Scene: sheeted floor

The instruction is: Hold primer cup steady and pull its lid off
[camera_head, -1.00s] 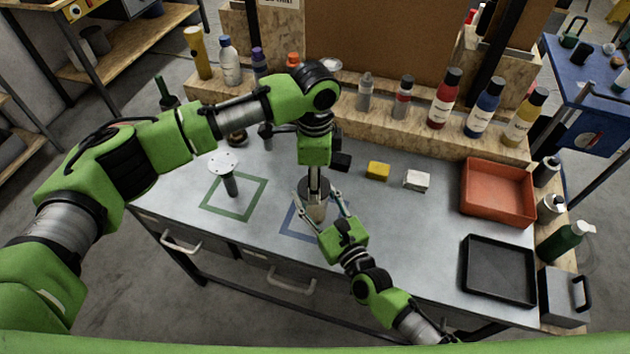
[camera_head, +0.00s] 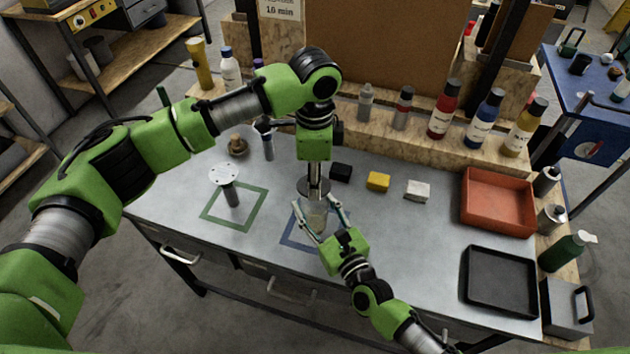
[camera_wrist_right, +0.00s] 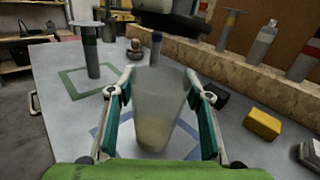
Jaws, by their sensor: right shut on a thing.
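The primer cup (camera_head: 317,217) is a translucent tapered cup over the blue outlined square. In the right wrist view the cup (camera_wrist_right: 157,108) is upright, with pale beige contents low inside. My right gripper (camera_head: 318,222) is shut on it, one finger on each side. My left gripper (camera_head: 314,170) points straight down above the cup. A dark round disc, apparently the lid (camera_head: 312,188), is at its lower end. In the right wrist view the disc (camera_wrist_right: 172,22) is above the cup's rim, with a gap between them. The left jaws' opening cannot be made out.
A flanged post (camera_head: 229,190) stands in the green square at left. Black, yellow (camera_head: 377,181) and white (camera_head: 418,190) blocks lie behind at right. A red tray (camera_head: 497,202) and a black tray (camera_head: 499,280) sit at right. Several bottles line the back ledge (camera_head: 425,135).

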